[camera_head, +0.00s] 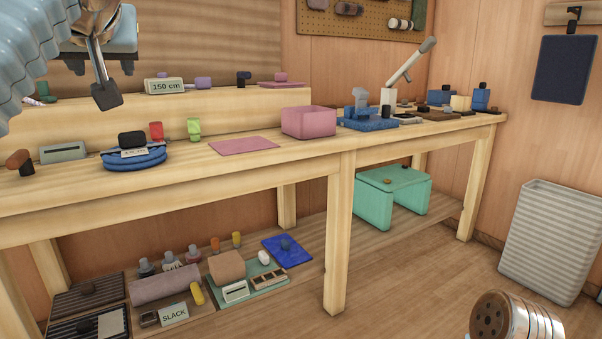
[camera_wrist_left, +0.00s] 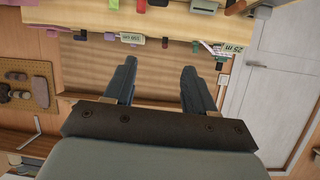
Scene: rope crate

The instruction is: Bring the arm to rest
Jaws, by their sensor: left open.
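My left gripper (camera_head: 105,96) is at the upper left of the head view, raised in front of the back ledge and above the bench top. In the left wrist view its two dark fingers (camera_wrist_left: 158,72) stand apart with nothing between them. It is open, empty and clear of the bench. My right gripper is not seen in either view. A blue coiled rope (camera_head: 134,160) with a pale label and a dark knob lies on the bench below the left gripper.
The long wooden bench (camera_head: 340,158) holds a pink box (camera_head: 309,122), a pink mat (camera_head: 244,146) and a blue-based lever tool (camera_head: 374,121). Small items crowd the lower shelf. A teal box (camera_head: 393,194) is under the bench; a grey ribbed bin (camera_head: 548,240) stands right.

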